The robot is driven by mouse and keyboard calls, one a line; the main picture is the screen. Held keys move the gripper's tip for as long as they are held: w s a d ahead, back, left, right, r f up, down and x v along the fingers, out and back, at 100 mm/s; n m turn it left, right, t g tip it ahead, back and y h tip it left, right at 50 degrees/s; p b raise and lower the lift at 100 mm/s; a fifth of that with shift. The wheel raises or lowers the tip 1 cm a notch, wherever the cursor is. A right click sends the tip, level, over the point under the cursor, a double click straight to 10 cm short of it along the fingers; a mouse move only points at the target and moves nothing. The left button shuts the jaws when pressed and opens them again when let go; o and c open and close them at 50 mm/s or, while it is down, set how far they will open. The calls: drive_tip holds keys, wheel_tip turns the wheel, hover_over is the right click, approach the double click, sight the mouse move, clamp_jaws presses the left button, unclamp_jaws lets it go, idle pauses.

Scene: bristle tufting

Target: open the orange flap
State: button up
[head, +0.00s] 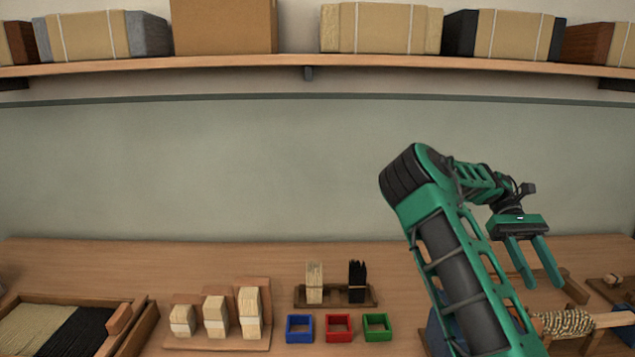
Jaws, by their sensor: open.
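I cannot make out an orange flap in the head view; my arm covers part of the bench at the right. My gripper (542,284) is at the right, above the wooden bench. Its two green fingers point down, apart, with nothing seen between them. Under and behind my arm, a blue thing (437,334) shows only in part.
Blue (299,339), red (338,339) and green (377,339) square frames sit front centre. Bristle tufts (315,282) stand in a wooden holder behind them. Bristle bundles (249,312) stand left. A roped tool (567,322) lies right. A loaded shelf (230,62) runs above.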

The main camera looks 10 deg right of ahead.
drive_tip(key=s+a+f+m+t, duration=0.1)
drive_tip(key=s+a+m+t, duration=0.1)
drive_tip(key=s+a+t, duration=0.4)
drive_tip(key=s+a+f+m+t+h, duration=0.1)
drive_tip(key=s+a+m+t, duration=0.2)
drive_tip(key=s+a+t, duration=0.4)
drive_tip(key=shift+s, duration=3.5)
drive_tip(key=shift+c, duration=1.2)
drive_tip(key=shift+d, duration=0.1)
